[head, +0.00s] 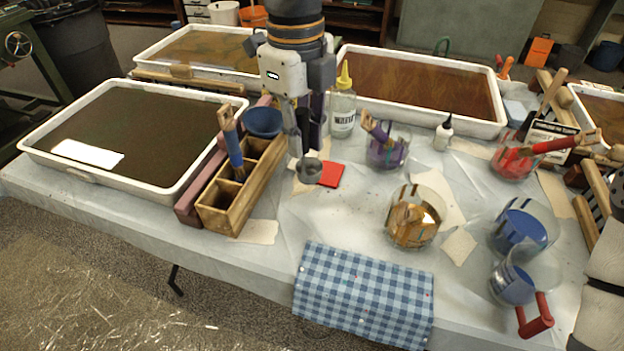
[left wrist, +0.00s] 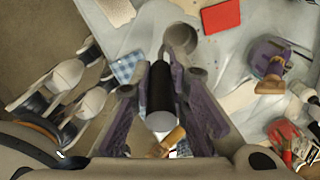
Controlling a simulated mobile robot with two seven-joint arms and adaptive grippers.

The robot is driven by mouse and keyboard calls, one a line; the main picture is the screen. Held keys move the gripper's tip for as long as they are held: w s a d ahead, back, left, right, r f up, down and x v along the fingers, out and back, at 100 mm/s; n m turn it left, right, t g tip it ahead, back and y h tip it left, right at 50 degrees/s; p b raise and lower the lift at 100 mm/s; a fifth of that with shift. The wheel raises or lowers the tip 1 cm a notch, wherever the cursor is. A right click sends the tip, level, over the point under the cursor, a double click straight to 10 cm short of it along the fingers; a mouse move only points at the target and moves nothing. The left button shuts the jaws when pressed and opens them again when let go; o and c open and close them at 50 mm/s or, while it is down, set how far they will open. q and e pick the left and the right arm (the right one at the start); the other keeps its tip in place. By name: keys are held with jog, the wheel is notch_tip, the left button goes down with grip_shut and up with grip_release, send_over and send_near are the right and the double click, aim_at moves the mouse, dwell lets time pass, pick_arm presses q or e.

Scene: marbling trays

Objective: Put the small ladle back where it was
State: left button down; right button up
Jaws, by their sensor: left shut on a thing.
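The small ladle has a grey metal bowl (head: 309,171) that hangs low over the table, just left of a red square (head: 331,175). My left gripper (head: 305,135) points down and is shut on its upright handle. In the left wrist view, the black handle (left wrist: 161,92) sits between the purple fingers, with the bowl (left wrist: 180,38) beyond the tips. I cannot tell whether the bowl touches the table. My right gripper does not show.
A wooden compartment box (head: 215,217) with a brush and a blue bowl (head: 263,122) stand left. A yellow-tipped bottle (head: 343,105), a purple paint jar (head: 388,150) and a golden paint jar (head: 414,218) stand right. A checked cloth (head: 364,293) lies in front.

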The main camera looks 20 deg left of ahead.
aim_at(297, 108)
pick_arm(q)
notch_tip(297, 108, down, 7)
jog(key=shift+s+f, duration=0.15)
jog(key=shift+s, duration=0.2)
jog(key=shift+f, duration=0.15)
jog(key=c, duration=1.6)
grip_release()
jog(key=shift+o, duration=0.2)
notch_tip(297, 108, up, 12)
jog(key=shift+a+r, duration=0.15)
jog(key=shift+r, duration=0.05)
